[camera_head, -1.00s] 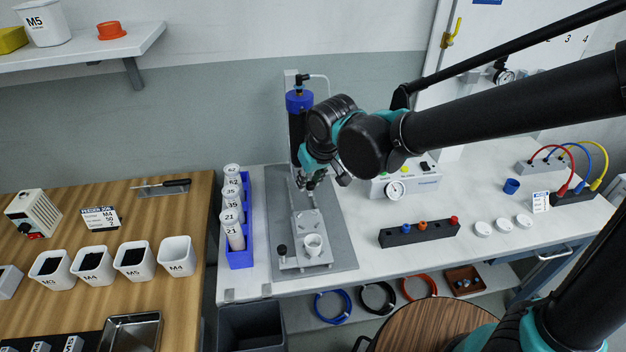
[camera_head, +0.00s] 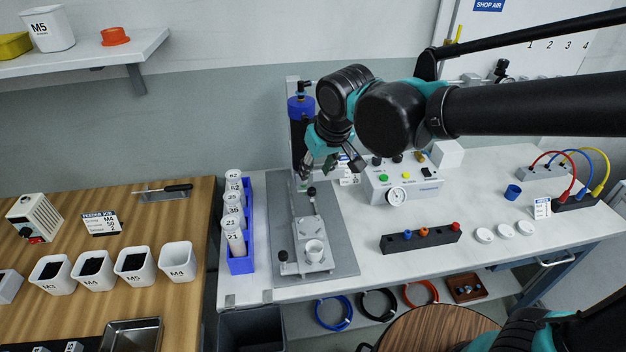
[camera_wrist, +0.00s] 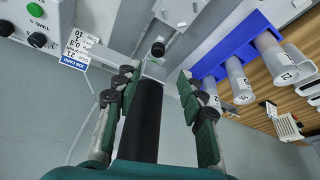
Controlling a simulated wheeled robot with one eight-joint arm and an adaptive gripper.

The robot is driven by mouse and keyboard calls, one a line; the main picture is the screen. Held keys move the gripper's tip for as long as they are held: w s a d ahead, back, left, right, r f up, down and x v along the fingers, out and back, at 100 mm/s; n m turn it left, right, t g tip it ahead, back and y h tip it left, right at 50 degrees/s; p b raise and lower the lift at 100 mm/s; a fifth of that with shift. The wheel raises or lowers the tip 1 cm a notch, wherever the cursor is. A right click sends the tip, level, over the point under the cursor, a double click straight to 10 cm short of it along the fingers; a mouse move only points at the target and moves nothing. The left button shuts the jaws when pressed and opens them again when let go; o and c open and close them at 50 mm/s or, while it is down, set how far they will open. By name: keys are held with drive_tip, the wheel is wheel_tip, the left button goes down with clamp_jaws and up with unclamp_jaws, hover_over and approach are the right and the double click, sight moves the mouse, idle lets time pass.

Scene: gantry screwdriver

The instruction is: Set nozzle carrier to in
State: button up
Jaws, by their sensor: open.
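The gantry screwdriver has a blue-capped black body (camera_head: 300,107) on a grey post. A black knob (camera_head: 311,191) stands at the back end of the fixture, seemingly the nozzle carrier's handle; whether the carrier is in or out I cannot tell. My gripper (camera_head: 328,166) is open and empty, just above and behind this knob. In the wrist view the knob (camera_wrist: 158,48) shows beyond my fingertips (camera_wrist: 155,78), apart from them. A black cylinder (camera_wrist: 138,122), seemingly the screwdriver body, shows between the fingers.
A blue rack (camera_head: 240,264) of labelled bottles stands close on the left. A control box (camera_head: 412,188) with gauge and buttons stands on the right, with a job card (camera_head: 350,179) near it. A second black knob (camera_head: 283,255) is at the fixture's front left.

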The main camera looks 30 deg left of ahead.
drive_tip(key=shift+v, duration=1.9)
drive_tip(key=w+d+f+m+t+h, duration=0.1)
drive_tip(key=w+d+f+m, duration=0.25)
drive_tip(key=w+d, duration=0.55)
drive_tip(key=w+d+f+m+h, duration=0.15)
drive_tip(key=w+d+f, duration=0.4)
drive_tip(key=d, duration=0.85)
drive_tip(key=s+d+f+m, duration=0.2)
drive_tip(key=d+f, duration=0.3)
drive_tip(key=d, duration=0.7)
drive_tip(key=s+d+f+m+h, duration=0.1)
drive_tip(key=d+f+m, duration=0.3)
drive_tip(key=d, duration=0.8)
drive_tip(key=shift+s+f+m+t, duration=0.3)
drive_tip(key=shift+s+f+t, duration=0.15)
drive_tip(key=shift+s, duration=0.25)
